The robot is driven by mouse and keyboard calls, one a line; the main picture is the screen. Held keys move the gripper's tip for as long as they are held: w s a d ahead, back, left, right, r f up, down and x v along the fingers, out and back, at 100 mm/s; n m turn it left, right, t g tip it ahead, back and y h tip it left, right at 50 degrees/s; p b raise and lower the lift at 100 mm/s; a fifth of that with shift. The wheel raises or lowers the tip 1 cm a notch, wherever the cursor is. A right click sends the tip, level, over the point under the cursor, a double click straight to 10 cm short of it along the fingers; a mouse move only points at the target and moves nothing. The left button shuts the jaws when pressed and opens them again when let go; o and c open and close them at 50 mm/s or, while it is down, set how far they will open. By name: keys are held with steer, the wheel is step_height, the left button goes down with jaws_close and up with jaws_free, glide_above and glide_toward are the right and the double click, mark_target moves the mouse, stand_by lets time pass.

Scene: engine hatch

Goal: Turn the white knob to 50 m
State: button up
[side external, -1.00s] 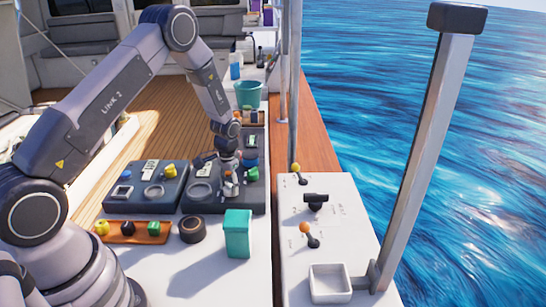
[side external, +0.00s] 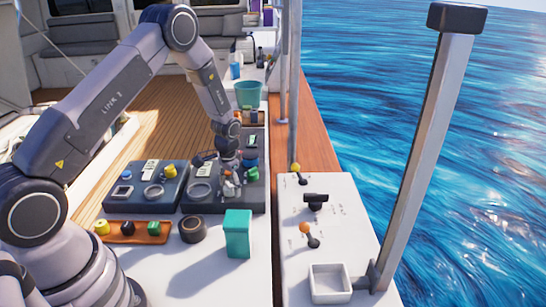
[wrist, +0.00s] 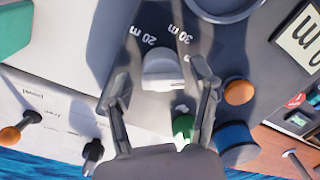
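The white knob (wrist: 162,68) sits on a grey panel in the wrist view, with a "20 m" label and a "30 m" label beyond it. No 50 m mark is readable there. My gripper (wrist: 160,78) is open, with one finger to each side of the knob. A gap shows between each finger and the knob; I see no clear contact. In the side view my gripper (side external: 229,185) is low over the right-hand dark panel (side external: 205,204), and it hides the knob there.
Close to my fingers in the wrist view are a green knob (wrist: 183,127), an orange knob (wrist: 239,92) and a blue knob (wrist: 236,142). In the side view a teal box (side external: 238,235) and a dark round part (side external: 193,229) stand in front of the panel.

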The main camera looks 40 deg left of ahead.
step_height(320, 180, up, 12)
steer(key=shift+d, duration=0.25)
stand_by(0.5)
step_height(320, 180, up, 12)
steer(key=r+t, duration=0.1)
steer(key=t, duration=0.1)
glide_above(230, 185)
steer(key=s+d, duration=0.4)
steer(key=s, duration=0.1)
steer(key=s+d+r, duration=0.2)
steer(key=s+r, duration=0.3)
steer(key=r, duration=0.1)
steer(key=s+d+r+t, duration=0.1)
steer(key=s+d+r, duration=0.1)
steer(key=s, duration=0.7)
steer(key=s+d+r+t, duration=0.2)
steer(key=s+r, duration=0.1)
steer(key=s, duration=0.6)
steer(key=shift+t+h, duration=0.3)
steer(key=shift+c, duration=0.2)
